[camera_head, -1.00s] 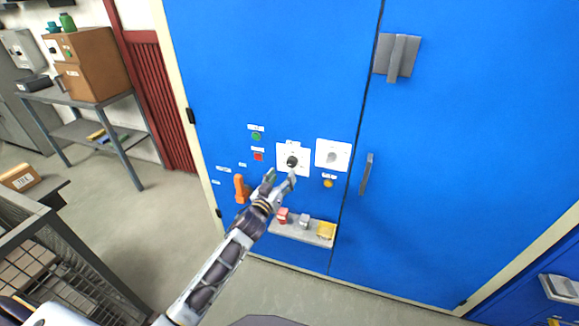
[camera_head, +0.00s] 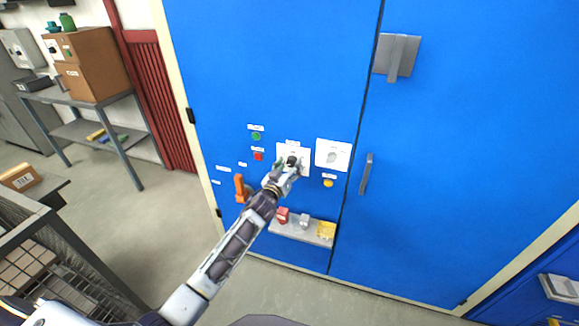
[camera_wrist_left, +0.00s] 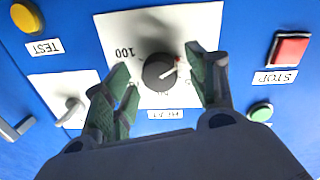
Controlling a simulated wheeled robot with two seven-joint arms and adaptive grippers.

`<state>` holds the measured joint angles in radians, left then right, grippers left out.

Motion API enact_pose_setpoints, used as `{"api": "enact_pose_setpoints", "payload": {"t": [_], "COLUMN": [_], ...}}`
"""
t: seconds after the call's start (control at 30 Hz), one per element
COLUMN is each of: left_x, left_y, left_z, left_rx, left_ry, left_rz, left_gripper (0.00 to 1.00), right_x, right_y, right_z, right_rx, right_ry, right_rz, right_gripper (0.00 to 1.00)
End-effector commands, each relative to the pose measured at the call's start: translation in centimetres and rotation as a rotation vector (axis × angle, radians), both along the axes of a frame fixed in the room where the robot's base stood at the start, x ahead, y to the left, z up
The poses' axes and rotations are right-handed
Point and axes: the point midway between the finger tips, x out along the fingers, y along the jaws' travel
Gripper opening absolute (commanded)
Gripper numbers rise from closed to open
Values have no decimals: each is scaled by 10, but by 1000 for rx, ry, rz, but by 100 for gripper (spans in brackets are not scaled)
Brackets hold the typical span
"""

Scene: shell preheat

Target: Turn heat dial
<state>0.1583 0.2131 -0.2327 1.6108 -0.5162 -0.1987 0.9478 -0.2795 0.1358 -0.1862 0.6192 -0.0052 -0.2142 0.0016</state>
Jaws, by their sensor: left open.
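The heat dial is a round black knob (camera_wrist_left: 158,72) with a pale pointer line, on a white plate (camera_wrist_left: 203,20) marked 100. In the left wrist view its pointer slants toward a red mark at the upper right. In the head view the dial (camera_head: 291,160) shows just beyond my fingertips. My left gripper (camera_wrist_left: 165,82) is open, with one green-padded finger on each side of the dial; I cannot tell whether they touch it. The left gripper also shows in the head view (camera_head: 286,168), in front of the blue cabinet (camera_head: 280,60). My right gripper is not in view.
A red STOP button (camera_wrist_left: 290,48), a green button (camera_wrist_left: 260,112) and a yellow TEST button (camera_wrist_left: 26,16) surround the dial. A second white plate with a grey switch (camera_head: 333,155) is beside it. An orange handle (camera_head: 241,188) and a small shelf (camera_head: 290,231) are nearby.

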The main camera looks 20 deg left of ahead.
Motion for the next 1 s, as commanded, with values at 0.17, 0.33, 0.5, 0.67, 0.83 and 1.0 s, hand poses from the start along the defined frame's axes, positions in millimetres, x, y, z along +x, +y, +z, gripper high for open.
{"api": "enact_pose_setpoints", "payload": {"t": [0.17,0.33,0.5,0.67,0.83,1.0], "left_x": [4,4,4,4,4,4], "left_y": [-1,-1,0,0,0,0], "left_z": [1,1,1,0,0,1], "left_rx": [0,1,1,1,1,7], "left_ry": [-1,-1,-1,-1,-1,-1], "left_rz": [0,0,0,0,0,0], "left_gripper": [57,57,50,29,11,11], "right_x": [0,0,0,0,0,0], "right_y": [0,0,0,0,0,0], "right_z": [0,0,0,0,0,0], "right_rx": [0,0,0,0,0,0], "right_ry": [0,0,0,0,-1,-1], "right_rz": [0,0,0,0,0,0], "right_gripper": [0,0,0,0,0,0]}}
